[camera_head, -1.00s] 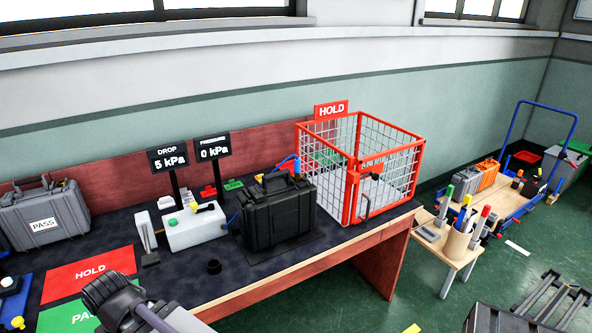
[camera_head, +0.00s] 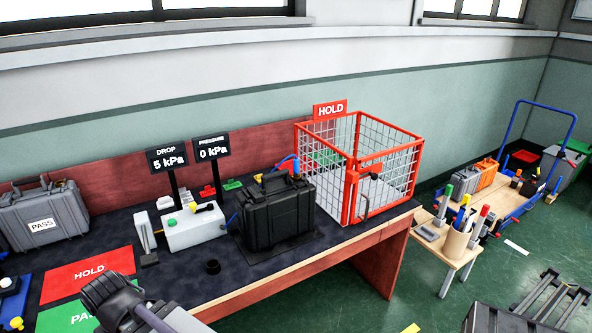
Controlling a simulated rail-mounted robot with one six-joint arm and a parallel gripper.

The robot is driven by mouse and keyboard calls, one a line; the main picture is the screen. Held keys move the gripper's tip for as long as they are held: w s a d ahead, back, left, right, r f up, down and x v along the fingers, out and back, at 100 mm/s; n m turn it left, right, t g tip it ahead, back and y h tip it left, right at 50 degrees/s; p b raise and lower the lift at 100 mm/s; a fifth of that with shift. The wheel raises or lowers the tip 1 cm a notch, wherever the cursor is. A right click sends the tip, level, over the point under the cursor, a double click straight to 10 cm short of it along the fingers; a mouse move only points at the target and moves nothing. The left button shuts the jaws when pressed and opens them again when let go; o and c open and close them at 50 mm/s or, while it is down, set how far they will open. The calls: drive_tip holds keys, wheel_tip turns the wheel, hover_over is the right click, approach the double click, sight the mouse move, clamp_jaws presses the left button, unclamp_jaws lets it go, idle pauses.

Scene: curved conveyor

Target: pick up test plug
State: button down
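No item is labelled as the test plug. The white test unit (camera_head: 193,229) has a green button and a black-and-yellow knob on top. Part of my arm, dark and ribbed, shows at the lower left over the green pad. No gripper fingers can be made out.
A red wire HOLD cage (camera_head: 352,190) stands right of the case. Two display posts rise behind the test unit, reading 5 kPa and 0 kPa. Red HOLD (camera_head: 88,274) and green pads lie left. A grey PASS case (camera_head: 45,212) stands behind them. The front mat is mostly clear.

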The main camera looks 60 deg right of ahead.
idle(0.3)
drive_tip(key=c, duration=0.9)
unclamp_jaws()
